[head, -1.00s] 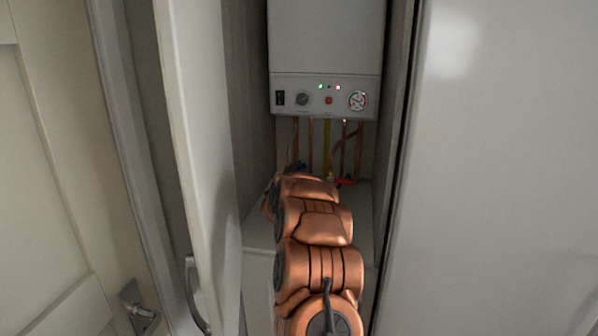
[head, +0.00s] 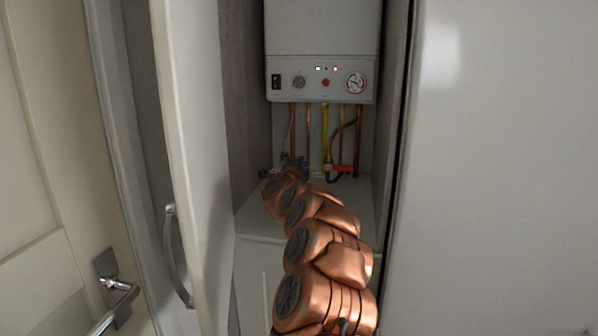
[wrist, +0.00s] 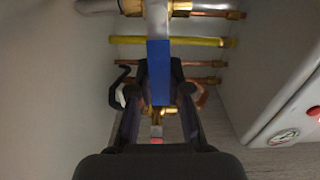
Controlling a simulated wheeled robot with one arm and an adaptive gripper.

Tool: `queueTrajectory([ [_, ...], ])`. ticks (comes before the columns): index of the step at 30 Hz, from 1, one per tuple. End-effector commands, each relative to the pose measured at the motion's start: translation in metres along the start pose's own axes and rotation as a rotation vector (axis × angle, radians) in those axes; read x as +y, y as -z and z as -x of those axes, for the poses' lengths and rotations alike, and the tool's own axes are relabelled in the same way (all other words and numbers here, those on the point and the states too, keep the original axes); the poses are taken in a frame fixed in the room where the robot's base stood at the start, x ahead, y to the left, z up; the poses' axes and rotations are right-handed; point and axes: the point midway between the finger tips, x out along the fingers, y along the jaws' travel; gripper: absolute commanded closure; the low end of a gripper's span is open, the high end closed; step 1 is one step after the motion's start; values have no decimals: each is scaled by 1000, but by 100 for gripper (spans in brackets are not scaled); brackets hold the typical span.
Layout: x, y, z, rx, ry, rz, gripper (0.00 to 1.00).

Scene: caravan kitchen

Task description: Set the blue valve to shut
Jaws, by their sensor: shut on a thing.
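The blue valve's flat lever (wrist: 159,72) runs up and down in the wrist view, crosswise to the yellow and copper pipes there. My gripper (wrist: 159,75) has its two dark fingers on both sides of the lever, shut on it. Brass fittings (wrist: 155,110) show below the lever. In the head view a small blue patch (head: 305,163) shows beyond the end of my arm, below the boiler. My arm hides most of the gripper and valve there. I cannot tell which pipe the lever belongs to.
The white boiler (head: 321,50) hangs above. Copper pipes (head: 358,130), a yellow pipe (head: 325,130) and a red handle (head: 343,168) are close by on the right. The open cupboard door (head: 190,150) stands left of my arm, the white panel (head: 490,180) right.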

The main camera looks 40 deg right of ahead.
Motion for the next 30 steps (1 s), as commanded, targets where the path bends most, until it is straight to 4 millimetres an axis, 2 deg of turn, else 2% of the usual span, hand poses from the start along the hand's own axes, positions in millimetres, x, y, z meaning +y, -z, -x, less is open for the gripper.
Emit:
queueTrajectory([
  [4, 6, 0, 0, 0, -1, -46, 100],
  [21, 7, -1, 0, -1, -5, -75, 100],
  [22, 7, -1, 0, -1, -5, -75, 81],
  [29, 6, 0, 0, 0, -3, -74, 57],
  [30, 5, 0, 0, 0, -2, -74, 56],
])
